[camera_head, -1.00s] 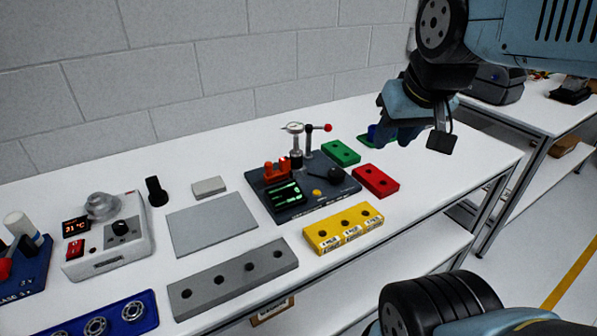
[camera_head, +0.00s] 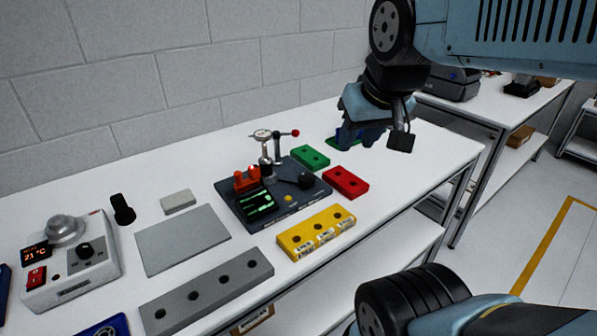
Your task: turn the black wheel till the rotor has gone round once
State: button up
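A dark station plate (camera_head: 235,210) lies on the white bench. A round black knob (camera_head: 306,180), which looks like the black wheel, sits on its right part. A small screen (camera_head: 258,203) with green traces is at its front left. I cannot tell which part is the rotor. My gripper (camera_head: 362,143) hangs behind and to the right of the station, apart from the knob. Its fingers point down and are too small and dark to read as open or shut.
Red (camera_head: 345,182), green (camera_head: 310,157) and yellow (camera_head: 316,232) blocks with holes lie close around the station. A grey holed bar (camera_head: 207,292), a grey plate (camera_head: 183,240) and a temperature unit (camera_head: 70,262) lie to the left. A wall stands behind the bench.

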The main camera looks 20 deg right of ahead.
jog(key=shift+o, duration=0.2)
jog(key=shift+o, duration=1.5)
jog(key=shift+w+n, duration=0.3)
jog(key=o, duration=0.4)
jog(key=w+n, duration=0.1)
jog(key=w+n+g, duration=0.1)
jog(key=n, duration=0.1)
jog(key=w+f+n+h, duration=0.1)
jog(key=w, duration=0.1)
jog(key=shift+w+a, duration=0.1)
jog(key=shift+a, duration=0.25)
jog(key=shift+o, duration=0.5)
jog(key=w+a+f+n+g+h, duration=0.1)
jog(key=w+f+n, duration=0.1)
jog(key=w+n, duration=0.4)
jog(key=shift+w+a+f+n+g, duration=0.25)
jog(key=shift+a+n+g, duration=0.15)
jog(key=shift+n, duration=0.2)
jog(key=n+g+h, duration=0.1)
jog(key=n+h, duration=0.1)
jog(key=n, duration=0.7)
send_over(307, 177)
jog(key=s+a, duration=0.3)
jog(key=a, duration=0.2)
notch_tip(307, 177, down, 6)
jog(key=w+n, duration=0.1)
jog(key=x, duration=1.4)
jog(key=shift+a+f, duration=0.1)
jog(key=shift+a, duration=0.05)
jog(key=shift+c, duration=0.3)
